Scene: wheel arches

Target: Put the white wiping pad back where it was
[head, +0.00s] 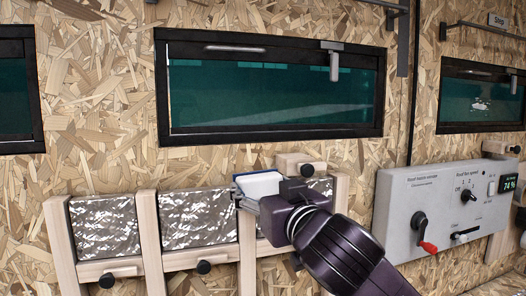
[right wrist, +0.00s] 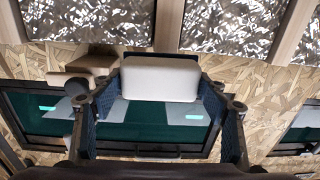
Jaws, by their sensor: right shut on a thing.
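The white wiping pad (head: 258,184) is held by my right gripper (head: 262,200) in front of the wall, just below the middle window. In the right wrist view the white pad (right wrist: 160,80) sits between the two blue-padded fingers of the right gripper (right wrist: 160,95), which are shut on it. Part of the pad's lower side is hidden by the gripper in the head view. A small wooden block with a black knob (head: 294,161) is on the wall just right of the pad. My left gripper is not in view.
A wooden frame (head: 149,240) with silvery foil panels (head: 198,217) and black knobs lies below and left. The middle window (head: 270,92) is above. A grey control panel (head: 440,208) with a red-tipped knob is at right.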

